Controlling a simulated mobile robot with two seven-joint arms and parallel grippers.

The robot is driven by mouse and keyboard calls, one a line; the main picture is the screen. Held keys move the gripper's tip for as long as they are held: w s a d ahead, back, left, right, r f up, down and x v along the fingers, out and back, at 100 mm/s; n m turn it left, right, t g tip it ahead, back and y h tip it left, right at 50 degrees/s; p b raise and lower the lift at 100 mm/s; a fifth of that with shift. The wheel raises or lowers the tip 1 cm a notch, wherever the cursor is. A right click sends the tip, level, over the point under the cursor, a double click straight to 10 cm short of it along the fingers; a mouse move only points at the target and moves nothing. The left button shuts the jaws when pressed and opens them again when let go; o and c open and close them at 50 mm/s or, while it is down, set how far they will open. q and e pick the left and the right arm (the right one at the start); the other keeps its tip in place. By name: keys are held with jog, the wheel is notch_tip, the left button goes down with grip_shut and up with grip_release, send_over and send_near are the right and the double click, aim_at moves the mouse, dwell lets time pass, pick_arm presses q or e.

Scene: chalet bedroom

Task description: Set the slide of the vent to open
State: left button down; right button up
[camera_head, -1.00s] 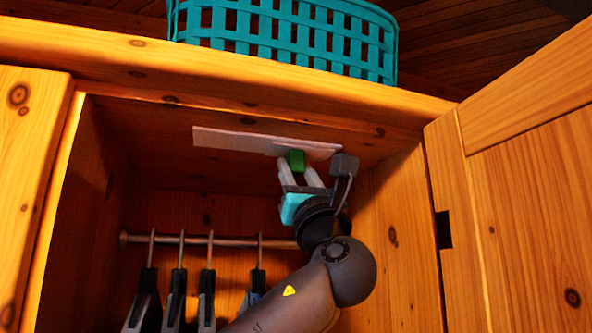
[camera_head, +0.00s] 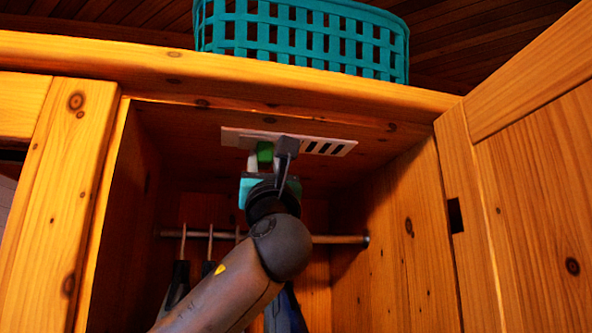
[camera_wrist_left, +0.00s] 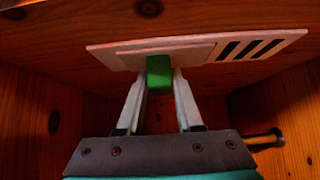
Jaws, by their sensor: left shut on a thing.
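The vent (camera_head: 340,149) is a flat white plate on the underside of the wardrobe's top. Several dark slots show at its right end, and they also show in the left wrist view (camera_wrist_left: 290,43). The slide is a white plate (camera_wrist_left: 195,52) with a green knob (camera_wrist_left: 159,72), which is also in the head view (camera_head: 265,153). The slide lies over the left part of the vent. My left gripper (camera_head: 264,163) reaches up from below, its fingers (camera_wrist_left: 159,82) shut on the green knob. My right gripper is in neither view.
A teal basket (camera_head: 300,35) stands on top of the wardrobe. A rail (camera_head: 340,239) with hangers (camera_head: 183,245) runs below the vent, partly hidden by my left arm. The open wardrobe door (camera_head: 530,190) stands at the right.

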pick_arm(q)
jog(key=shift+a+f, duration=0.1)
jog(key=c, duration=1)
grip_release()
jog(key=o, duration=0.4)
jog(key=shift+s+a, duration=0.1)
jog(key=shift+a, duration=0.15)
jog(key=shift+o, duration=0.2)
jog(key=shift+d, duration=0.15)
jog(key=b+v, duration=0.6)
jog(key=v, duration=0.9)
